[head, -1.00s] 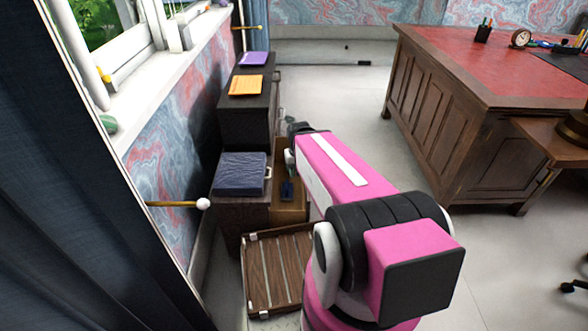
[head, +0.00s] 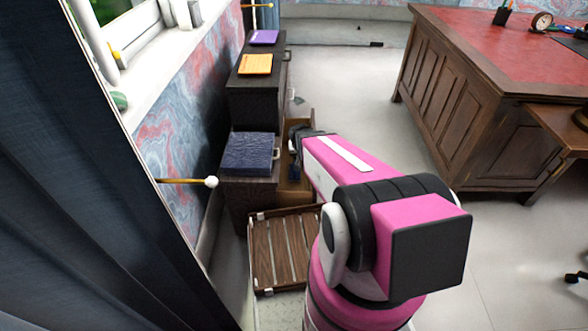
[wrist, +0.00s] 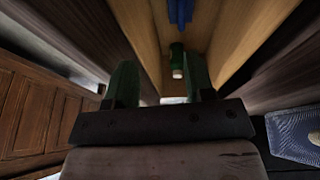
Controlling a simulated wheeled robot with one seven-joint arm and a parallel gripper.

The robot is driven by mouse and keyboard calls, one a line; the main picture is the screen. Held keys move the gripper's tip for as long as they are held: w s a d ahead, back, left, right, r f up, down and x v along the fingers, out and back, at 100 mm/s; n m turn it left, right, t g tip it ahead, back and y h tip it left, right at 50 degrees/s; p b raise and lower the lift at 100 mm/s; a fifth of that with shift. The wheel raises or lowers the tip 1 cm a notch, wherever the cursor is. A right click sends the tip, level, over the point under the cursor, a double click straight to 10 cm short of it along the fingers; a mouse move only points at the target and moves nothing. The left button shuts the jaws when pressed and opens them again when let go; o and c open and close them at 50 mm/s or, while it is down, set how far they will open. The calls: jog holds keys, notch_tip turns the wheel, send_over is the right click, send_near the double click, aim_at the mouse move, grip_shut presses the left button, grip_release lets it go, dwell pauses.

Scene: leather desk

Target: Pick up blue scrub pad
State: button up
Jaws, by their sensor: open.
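A small blue item (wrist: 180,10), which looks like the scrub pad, lies in an open wooden drawer (wrist: 228,35) at the top of the wrist view, partly cut off. In the head view my arm hides much of the gripper.
A green item with a pale end (wrist: 177,62) is in the drawer, nearer my fingers than the blue item. A dark blue textured box (head: 249,153) stands on the cabinet beside the drawer. A slatted wooden crate (head: 283,252) is below. Open floor lies right, before the desk (head: 465,125).

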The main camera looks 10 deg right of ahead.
jog(key=w+f+t, duration=0.1)
jog(key=w+f, duration=0.3)
jog(key=f, duration=0.2)
jog(key=w+f, duration=0.4)
jog(key=f, duration=0.3)
jog(key=w+f+t, duration=0.1)
jog(key=w+f, duration=0.4)
jog(key=f, duration=0.2)
jog(key=shift+a+f+m+t, duration=0.2)
jog(key=shift+a+m+t, duration=0.1)
grip_shut()
